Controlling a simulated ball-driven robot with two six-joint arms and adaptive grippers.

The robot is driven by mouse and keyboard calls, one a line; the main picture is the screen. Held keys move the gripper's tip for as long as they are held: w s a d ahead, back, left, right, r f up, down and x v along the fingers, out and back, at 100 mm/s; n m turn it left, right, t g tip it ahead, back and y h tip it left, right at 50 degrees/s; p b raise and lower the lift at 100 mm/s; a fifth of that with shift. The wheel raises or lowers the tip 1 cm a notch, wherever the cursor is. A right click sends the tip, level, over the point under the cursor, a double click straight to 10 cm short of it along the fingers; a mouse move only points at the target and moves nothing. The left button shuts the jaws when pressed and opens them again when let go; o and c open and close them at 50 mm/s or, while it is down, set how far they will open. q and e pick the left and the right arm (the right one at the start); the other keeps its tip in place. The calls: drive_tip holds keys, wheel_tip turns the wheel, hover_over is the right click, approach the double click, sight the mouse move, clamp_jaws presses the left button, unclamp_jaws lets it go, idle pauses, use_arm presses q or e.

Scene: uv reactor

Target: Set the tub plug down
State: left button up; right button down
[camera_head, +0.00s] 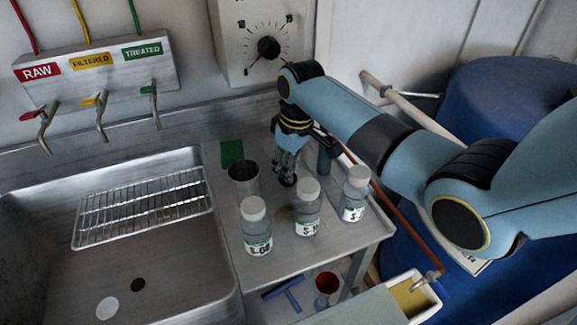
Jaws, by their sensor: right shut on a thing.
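My right gripper (287,172) reaches in from the right and points down over the metal counter, behind the bottles. It is shut on a small dark round thing at its fingertips, which looks like the tub plug (288,181). The fingers hide part of it, and I cannot tell whether it touches the counter. My left gripper is not in view.
Several bottles with white caps stand near, including one labelled S-0 (256,232). A wire rack (145,207) spans the sink. A blue barrel (500,100) stands right.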

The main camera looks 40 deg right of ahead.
drive_tip(key=shift+f, duration=0.15)
drive_tip(key=c, duration=1.3)
unclamp_jaws()
drive_tip(key=shift+o, duration=0.2)
wheel_tip(320, 180, up, 12)
drive_tip(key=s, duration=0.1)
drive_tip(key=shift+s+d, duration=0.15)
drive_tip(key=shift+d, duration=0.15)
